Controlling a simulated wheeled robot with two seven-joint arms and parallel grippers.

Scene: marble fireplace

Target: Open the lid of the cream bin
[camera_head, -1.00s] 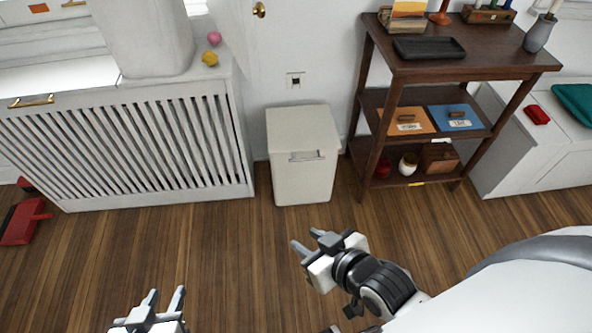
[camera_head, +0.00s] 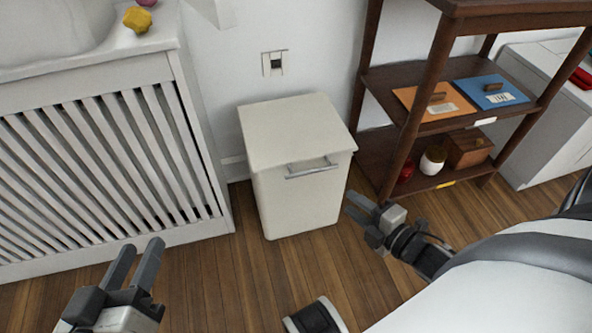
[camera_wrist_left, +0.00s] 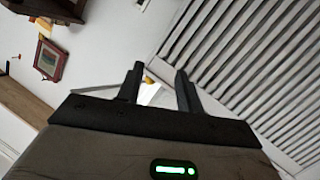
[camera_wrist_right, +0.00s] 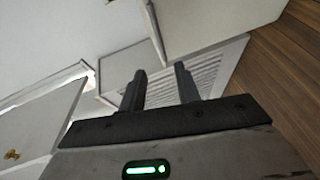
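The cream bin (camera_head: 300,199) stands upright on the wood floor against the white wall. Its flat lid (camera_head: 294,131) is down, and a grey bar handle (camera_head: 312,168) sits on the front just under the lid's edge. My left gripper (camera_head: 136,262) is open and empty, in front of the radiator cover, to the left of the bin and apart from it. My right gripper (camera_head: 357,212) is close to the bin's right front side; I cannot tell if it touches. In the right wrist view its fingers (camera_wrist_right: 160,85) are apart with nothing between them.
A slatted white radiator cover (camera_head: 95,150) stands left of the bin. A dark wood shelf (camera_head: 460,75) with boxes and jars stands close on the right. A wall socket (camera_head: 274,63) is above the bin.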

